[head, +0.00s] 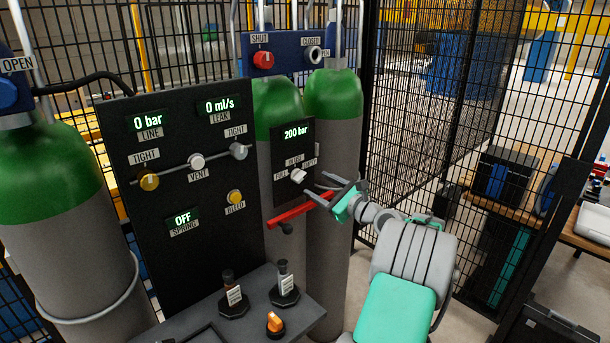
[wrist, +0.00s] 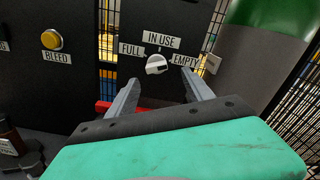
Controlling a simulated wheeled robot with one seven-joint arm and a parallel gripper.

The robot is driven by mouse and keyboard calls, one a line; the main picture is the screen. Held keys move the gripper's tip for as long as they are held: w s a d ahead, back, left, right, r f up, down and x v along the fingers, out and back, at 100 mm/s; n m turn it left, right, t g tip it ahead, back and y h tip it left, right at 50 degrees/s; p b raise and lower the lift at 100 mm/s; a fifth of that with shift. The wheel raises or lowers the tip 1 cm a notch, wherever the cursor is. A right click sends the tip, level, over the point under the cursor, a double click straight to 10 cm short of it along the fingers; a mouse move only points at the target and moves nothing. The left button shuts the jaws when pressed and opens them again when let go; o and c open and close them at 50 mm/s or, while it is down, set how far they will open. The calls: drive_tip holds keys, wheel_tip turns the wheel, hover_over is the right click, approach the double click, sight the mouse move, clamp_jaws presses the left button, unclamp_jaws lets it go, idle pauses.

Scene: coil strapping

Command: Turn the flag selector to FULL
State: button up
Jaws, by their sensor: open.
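The flag selector (head: 298,175) is a small white knob on a dark panel below a "200 bar" display. In the wrist view the selector (wrist: 156,65) has FULL at its left, IN USE above and EMPTY at its right. A dark mark on its face lies toward the EMPTY side, but its exact setting is hard to read. My gripper (head: 318,190) is open in front of the panel. In the wrist view its two fingers (wrist: 161,80) reach toward the knob, one on each side and slightly below it. They appear apart from it, with nothing between them.
A red bar (head: 300,209) sits just below my gripper. A black control panel (head: 190,255) with a yellow BLEED button (head: 235,197) stands to the left. Green-topped cylinders (head: 333,95) stand behind. A bench with black-based tools (head: 284,290) is below. Mesh fencing (head: 430,150) is at right.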

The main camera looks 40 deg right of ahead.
sight(303, 178)
drive_tip(key=w, duration=0.4)
drive_tip(key=w+a+p, duration=0.1)
drive_tip(key=shift+w, duration=0.4)
drive_tip(key=shift+c, duration=0.2)
drive_tip(key=shift+d, duration=0.15)
clamp_jaws()
